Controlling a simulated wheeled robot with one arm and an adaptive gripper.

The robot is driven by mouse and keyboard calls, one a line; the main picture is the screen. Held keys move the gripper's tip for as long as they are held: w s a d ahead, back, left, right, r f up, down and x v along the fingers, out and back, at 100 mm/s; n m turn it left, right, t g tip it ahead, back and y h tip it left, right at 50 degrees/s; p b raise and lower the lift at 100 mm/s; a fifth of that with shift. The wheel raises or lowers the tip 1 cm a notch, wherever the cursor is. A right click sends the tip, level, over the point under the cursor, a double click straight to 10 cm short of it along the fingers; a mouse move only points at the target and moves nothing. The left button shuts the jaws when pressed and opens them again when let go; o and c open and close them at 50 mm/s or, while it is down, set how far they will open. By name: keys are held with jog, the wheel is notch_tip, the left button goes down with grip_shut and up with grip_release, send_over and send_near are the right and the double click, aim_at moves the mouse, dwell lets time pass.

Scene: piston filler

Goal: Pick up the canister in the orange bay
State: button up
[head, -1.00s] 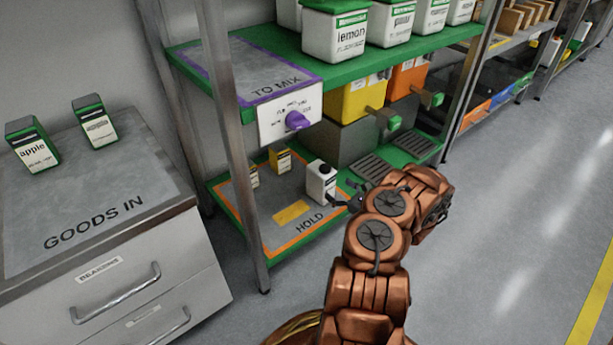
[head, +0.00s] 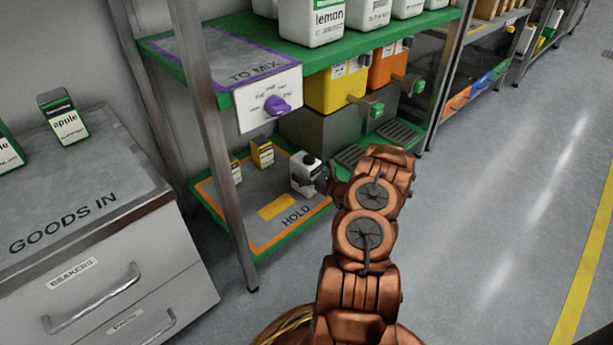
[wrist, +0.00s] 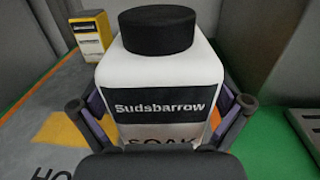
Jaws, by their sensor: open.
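The canister (head: 304,175) is white with a black cap and a dark label. It stands upright in the orange-bordered HOLD bay (head: 277,213) on the low shelf, near the bay's right side. In the wrist view the canister (wrist: 160,78) fills the middle, and its label reads "Sudsbarrow". My gripper (wrist: 160,112) is open, with one finger at each side of the canister. I cannot tell whether the fingers touch it. In the head view my gripper (head: 323,181) is at the canister's right side, partly hidden by my wrist.
Two small yellow boxes stand at the back of the bay, one of them (head: 262,153) nearer the canister. A metal shelf post (head: 213,140) rises at the left front. The TO MIX shelf with its purple-knob panel (head: 268,104) is above. A dark drip grille (head: 349,156) lies to the right.

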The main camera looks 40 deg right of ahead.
jog(key=shift+c, duration=0.3)
jog(key=c, duration=1.8)
jog(key=shift+r, duration=0.1)
